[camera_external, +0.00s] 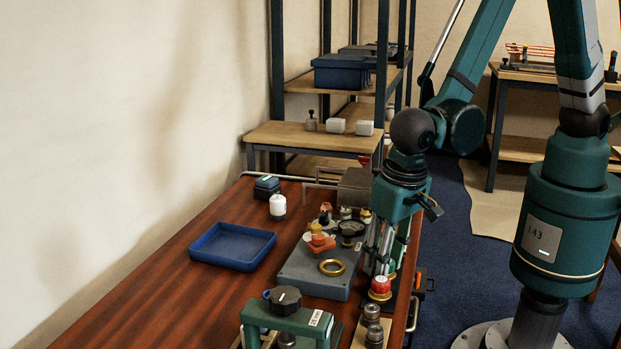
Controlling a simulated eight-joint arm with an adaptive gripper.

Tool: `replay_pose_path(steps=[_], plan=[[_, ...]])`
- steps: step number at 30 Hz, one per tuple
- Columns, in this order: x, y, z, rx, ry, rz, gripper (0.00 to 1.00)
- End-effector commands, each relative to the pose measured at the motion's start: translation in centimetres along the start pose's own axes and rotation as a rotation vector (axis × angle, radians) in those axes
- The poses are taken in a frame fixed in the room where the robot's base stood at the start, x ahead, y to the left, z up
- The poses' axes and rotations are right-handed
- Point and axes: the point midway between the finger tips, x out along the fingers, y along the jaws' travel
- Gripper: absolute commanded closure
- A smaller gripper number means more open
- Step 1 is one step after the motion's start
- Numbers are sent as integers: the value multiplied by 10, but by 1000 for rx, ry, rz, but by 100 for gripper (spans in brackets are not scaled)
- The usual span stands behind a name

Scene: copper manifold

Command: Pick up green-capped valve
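My gripper (379,262) points down at the right edge of the wooden table, just right of the grey manifold block. Its slim fingers are small and overlap here, so I cannot tell how far apart they are. A small green part (392,267), which looks like the green-capped valve, shows at the fingers' right side. It is mostly hidden, and I cannot tell whether the fingers touch it. A red-capped valve (380,284) with a brass base stands just in front of the fingertips.
The grey block (312,279) carries a brass ring (332,267) and several knobs. A blue tray (233,246) and a white-topped bottle (278,206) stand to the left. A green fixture with a black knob (285,299) is in front. The table's left front (150,310) is clear.

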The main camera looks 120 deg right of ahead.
Motion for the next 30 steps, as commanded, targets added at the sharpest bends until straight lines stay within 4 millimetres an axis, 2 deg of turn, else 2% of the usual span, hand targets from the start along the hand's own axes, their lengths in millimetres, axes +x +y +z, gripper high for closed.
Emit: replay_pose_path(steps=[3,8,20,26,30], plan=[[0,0,0,0,0,0,69],[0,0,0,0,0,0,90],[-3,0,0,0,0,0,91],[-16,1,-2,0,0,0,91],[-32,0,-4,0,0,0,91]])
